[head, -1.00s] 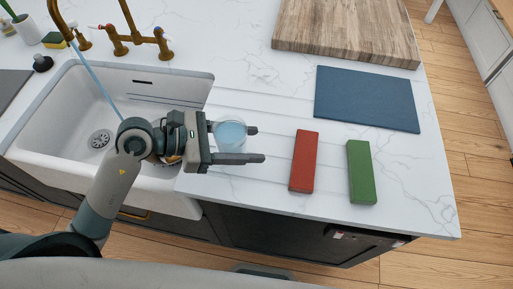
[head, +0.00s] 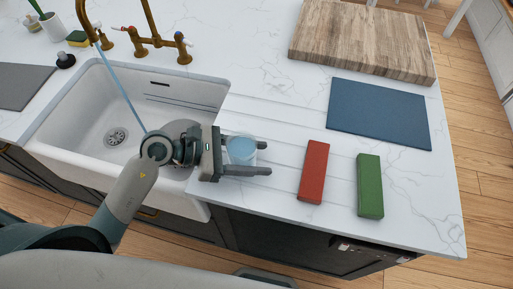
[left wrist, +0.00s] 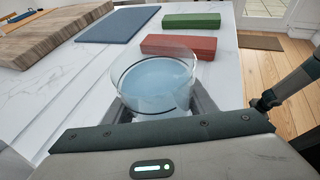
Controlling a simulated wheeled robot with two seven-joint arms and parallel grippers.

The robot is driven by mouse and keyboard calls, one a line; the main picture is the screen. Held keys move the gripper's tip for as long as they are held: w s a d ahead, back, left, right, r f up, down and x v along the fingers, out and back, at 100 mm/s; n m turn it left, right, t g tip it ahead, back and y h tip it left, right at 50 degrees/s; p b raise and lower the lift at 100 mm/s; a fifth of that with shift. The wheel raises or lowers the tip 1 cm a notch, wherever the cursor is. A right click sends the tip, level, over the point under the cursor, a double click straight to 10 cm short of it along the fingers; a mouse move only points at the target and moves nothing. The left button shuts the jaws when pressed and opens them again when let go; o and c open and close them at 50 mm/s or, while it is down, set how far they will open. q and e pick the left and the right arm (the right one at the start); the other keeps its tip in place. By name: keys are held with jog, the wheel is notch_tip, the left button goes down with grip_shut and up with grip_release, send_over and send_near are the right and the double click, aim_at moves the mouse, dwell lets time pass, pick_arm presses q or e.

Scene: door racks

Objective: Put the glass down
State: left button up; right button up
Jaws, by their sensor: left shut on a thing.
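The glass (head: 241,149) is clear and holds pale blue liquid. It is upright between the fingers of my left gripper (head: 246,156), which is shut on it. In the head view it is over the white counter (head: 285,115), just right of the sink. In the left wrist view the glass (left wrist: 155,82) fills the middle, with my left gripper's dark fingers (left wrist: 160,112) on both sides of it. I cannot tell whether its base touches the counter. My right gripper is not in view.
A red block (head: 314,172) and a green block (head: 370,186) lie right of the glass. A blue mat (head: 380,113) and wooden board (head: 362,40) lie behind. The sink (head: 105,115) is at left, with a blue stream from the brass faucet (head: 150,40). Clear counter lies between glass and mat.

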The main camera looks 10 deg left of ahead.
pick_arm(q)
jog(key=shift+f, duration=0.15)
jog(key=shift+f, duration=0.1)
jog(key=o, duration=1.1)
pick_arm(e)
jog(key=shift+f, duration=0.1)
pick_arm(q)
jog(key=shift+o, duration=0.2)
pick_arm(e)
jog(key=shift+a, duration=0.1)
pick_arm(q)
jog(key=shift+s+a+r+b, duration=0.2)
jog(key=shift+a+b, duration=0.1)
jog(key=shift+a, duration=0.25)
jog(key=b+v, duration=0.3)
jog(key=v, duration=0.7)
jog(key=shift+b, duration=0.3)
jog(key=shift+s+a+r, duration=0.15)
jog(key=shift+a+r, duration=0.1)
jog(key=shift+a, duration=0.1)
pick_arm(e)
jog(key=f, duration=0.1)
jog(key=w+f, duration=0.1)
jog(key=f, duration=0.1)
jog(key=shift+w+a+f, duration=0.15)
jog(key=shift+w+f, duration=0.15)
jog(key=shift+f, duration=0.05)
